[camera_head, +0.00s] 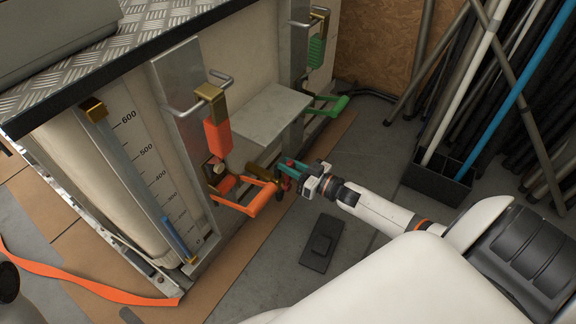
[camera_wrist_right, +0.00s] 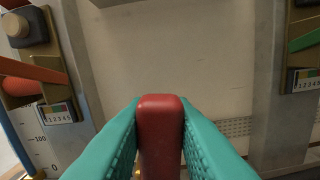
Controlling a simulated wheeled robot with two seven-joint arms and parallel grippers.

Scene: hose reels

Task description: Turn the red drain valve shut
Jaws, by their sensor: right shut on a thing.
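My right gripper (camera_head: 289,171) is low in front of the white tank, its teal fingers at the gap between the orange and green units. In the right wrist view the fingers (camera_wrist_right: 160,112) are shut on a red handle (camera_wrist_right: 160,135), one finger on each side of it. The handle is the red drain valve's, as far as I can tell; its body is hidden behind the handle and fingers. In the head view only a small bit of red (camera_head: 284,184) shows beside the fingers. My left gripper is not in view.
An orange lever (camera_head: 262,198) sticks out just left of the gripper, and a green lever (camera_head: 326,107) is behind it. A grey shelf plate (camera_head: 272,113) juts out above. A black flat object (camera_head: 322,243) lies on the floor. Poles stand in a black holder (camera_head: 436,182) at right.

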